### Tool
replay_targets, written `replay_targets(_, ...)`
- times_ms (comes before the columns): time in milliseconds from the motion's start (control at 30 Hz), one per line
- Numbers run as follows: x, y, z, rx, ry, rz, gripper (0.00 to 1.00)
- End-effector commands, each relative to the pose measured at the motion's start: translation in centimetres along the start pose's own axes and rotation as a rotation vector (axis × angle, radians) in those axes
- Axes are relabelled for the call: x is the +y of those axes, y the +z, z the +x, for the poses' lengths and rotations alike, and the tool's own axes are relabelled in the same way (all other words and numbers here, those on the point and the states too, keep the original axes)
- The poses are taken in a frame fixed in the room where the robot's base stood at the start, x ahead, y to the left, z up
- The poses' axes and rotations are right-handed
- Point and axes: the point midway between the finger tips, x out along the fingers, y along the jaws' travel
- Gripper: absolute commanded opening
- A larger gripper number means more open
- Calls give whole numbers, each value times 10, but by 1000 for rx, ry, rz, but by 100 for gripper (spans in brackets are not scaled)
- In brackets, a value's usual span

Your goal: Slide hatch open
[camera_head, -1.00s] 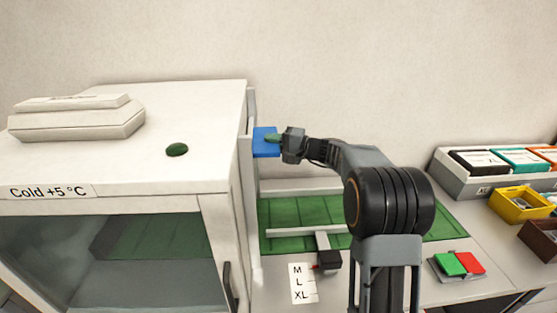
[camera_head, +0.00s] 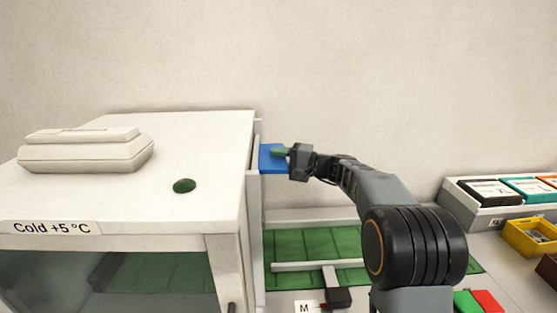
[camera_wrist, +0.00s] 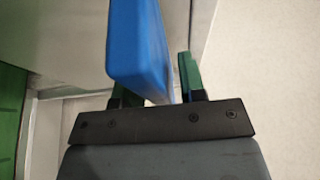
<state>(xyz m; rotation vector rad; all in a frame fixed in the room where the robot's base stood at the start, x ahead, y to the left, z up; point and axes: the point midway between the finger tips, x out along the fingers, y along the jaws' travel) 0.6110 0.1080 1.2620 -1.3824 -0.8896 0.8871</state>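The blue piece (camera_head: 271,159), which I take to be the hatch or its handle, stands upright at the right side of the white cold box (camera_head: 222,165). In the wrist view it is a blue slab (camera_wrist: 140,45) reaching in between my fingers. My gripper (camera_head: 281,153) has green fingers and is at the blue piece from the right. In the wrist view my gripper (camera_wrist: 160,85) has its fingers apart. The right finger is beside the slab with a narrow gap. The left finger is mostly hidden behind the slab. The opening behind the hatch is hidden.
A green tray surface (camera_head: 310,243) with a pale bar lies below my arm. A grey rack of boxes (camera_head: 480,218) and a yellow bin (camera_head: 527,240) stand at the right. A white lidded case (camera_head: 80,158) and a green button (camera_head: 184,186) are on the cold box.

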Motion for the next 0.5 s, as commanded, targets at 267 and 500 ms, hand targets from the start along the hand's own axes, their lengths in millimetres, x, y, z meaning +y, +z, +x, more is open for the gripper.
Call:
replay_targets(267,1,0,-1,1,1,1,43)
replay_targets(500,3,-1,-24,5,1,0,43)
